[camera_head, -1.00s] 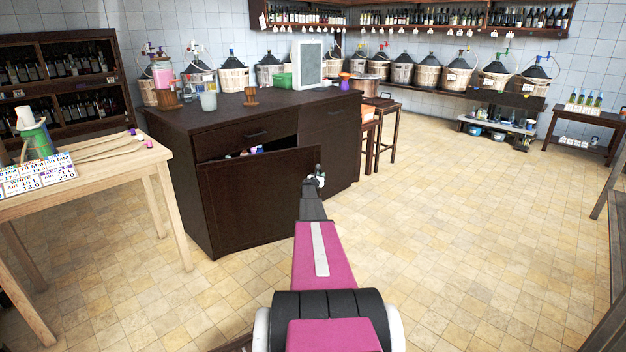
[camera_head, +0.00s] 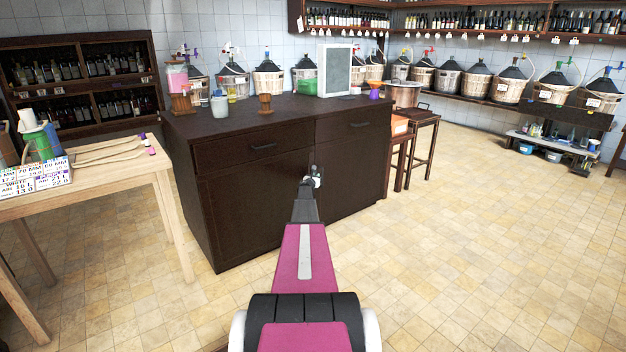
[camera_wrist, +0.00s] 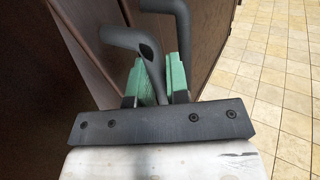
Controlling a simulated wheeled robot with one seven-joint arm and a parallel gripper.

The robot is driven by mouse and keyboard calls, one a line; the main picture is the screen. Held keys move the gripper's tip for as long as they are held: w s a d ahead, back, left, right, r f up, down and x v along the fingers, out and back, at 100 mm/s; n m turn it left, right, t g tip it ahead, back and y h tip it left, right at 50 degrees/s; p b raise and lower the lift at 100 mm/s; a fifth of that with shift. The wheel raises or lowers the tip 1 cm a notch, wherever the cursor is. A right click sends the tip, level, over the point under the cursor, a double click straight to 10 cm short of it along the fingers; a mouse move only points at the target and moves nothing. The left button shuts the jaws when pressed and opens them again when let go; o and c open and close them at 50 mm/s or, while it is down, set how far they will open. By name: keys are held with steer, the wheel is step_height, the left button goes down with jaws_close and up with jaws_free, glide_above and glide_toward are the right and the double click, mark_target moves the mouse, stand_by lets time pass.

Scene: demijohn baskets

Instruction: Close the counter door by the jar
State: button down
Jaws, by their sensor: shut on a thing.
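The dark brown counter (camera_head: 232,128) has a pale jar with pink contents (camera_head: 177,77) on its left end. The counter door (camera_head: 250,205) under the left drawer stands flush or nearly flush with the front; a small remaining gap cannot be told. My gripper (camera_head: 313,178) is at the door's right edge. In the wrist view, the green fingers of my gripper (camera_wrist: 162,78) are shut on a dark, bent door handle (camera_wrist: 130,40). The handle's lower end is partly hidden between the fingers. Dark panels lie close at left.
A light wooden table (camera_head: 115,165) with labels and tubes stands at left. Wooden stools (camera_head: 420,125) stand right of the counter. Demijohns in baskets line the wall shelf. The tiled floor (camera_head: 480,240) at right is clear.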

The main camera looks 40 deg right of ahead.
steer(key=c, duration=1.1)
jaws_free()
steer(key=shift+a, duration=0.15)
steer(key=shift+s, duration=0.1)
steer(key=v, duration=1)
steer(key=shift+s+a, duration=0.1)
steer(key=shift+a, duration=0.25)
